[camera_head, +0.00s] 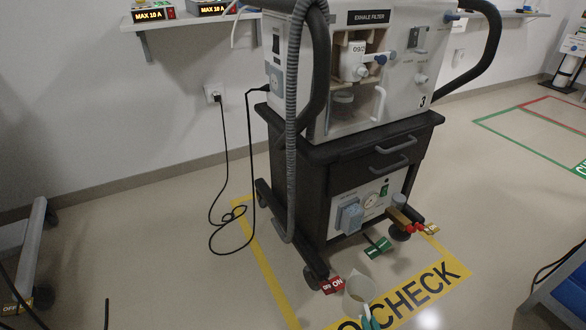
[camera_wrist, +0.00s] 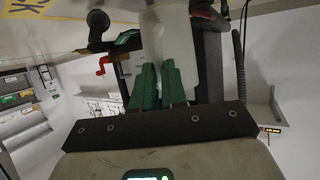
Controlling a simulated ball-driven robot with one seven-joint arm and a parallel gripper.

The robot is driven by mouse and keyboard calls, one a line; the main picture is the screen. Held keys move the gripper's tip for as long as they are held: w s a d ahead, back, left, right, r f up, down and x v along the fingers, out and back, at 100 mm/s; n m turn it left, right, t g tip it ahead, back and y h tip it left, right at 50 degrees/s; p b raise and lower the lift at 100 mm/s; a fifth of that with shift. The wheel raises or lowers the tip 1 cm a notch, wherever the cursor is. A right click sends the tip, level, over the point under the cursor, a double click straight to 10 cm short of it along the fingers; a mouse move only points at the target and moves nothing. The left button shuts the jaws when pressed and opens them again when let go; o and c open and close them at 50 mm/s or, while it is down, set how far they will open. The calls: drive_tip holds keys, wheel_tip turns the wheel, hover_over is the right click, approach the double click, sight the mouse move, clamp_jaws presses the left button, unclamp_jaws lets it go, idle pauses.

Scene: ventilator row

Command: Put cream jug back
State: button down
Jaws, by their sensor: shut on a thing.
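The cream jug (camera_head: 359,288) is at the bottom of the head view, in front of the ventilator cart. Its pale round top shows there, over the yellow CHECK floor marking. My gripper (camera_head: 369,318) has green fingers and is at the jug's near side, mostly cut off by the picture's lower edge. In the wrist view my gripper (camera_wrist: 160,84) is shut on the jug, whose pale smooth body (camera_wrist: 168,35) rises beyond the fingertips. The fingers hide part of the jug. I cannot tell how high it is above the floor.
The dark ventilator cart (camera_head: 340,165) stands close behind the jug, with a wheel and a red ON tag (camera_head: 333,285) just left of it. A green tag (camera_head: 378,247) is behind. Black cables (camera_head: 228,190) hang at the left.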

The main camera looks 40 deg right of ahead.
drive_tip(key=w+a+r+n+t+y, duration=0.2)
drive_tip(key=w+a+r+n+y, duration=0.5)
drive_tip(key=w+a+r, duration=0.9)
drive_tip(key=a+r+y, duration=0.1)
drive_tip(key=a, duration=0.2)
drive_tip(key=shift+w+r+n+t+y, duration=0.15)
drive_tip(key=shift+w+n+t+y, duration=0.15)
drive_tip(key=shift+n+t, duration=0.1)
drive_tip(key=shift+a, duration=0.1)
wheel_tip(320, 180, up, 30)
drive_tip(key=s+p, duration=0.2)
drive_tip(key=p, duration=3.7)
drive_tip(key=shift+p, duration=0.35)
drive_tip(key=shift+s, duration=0.1)
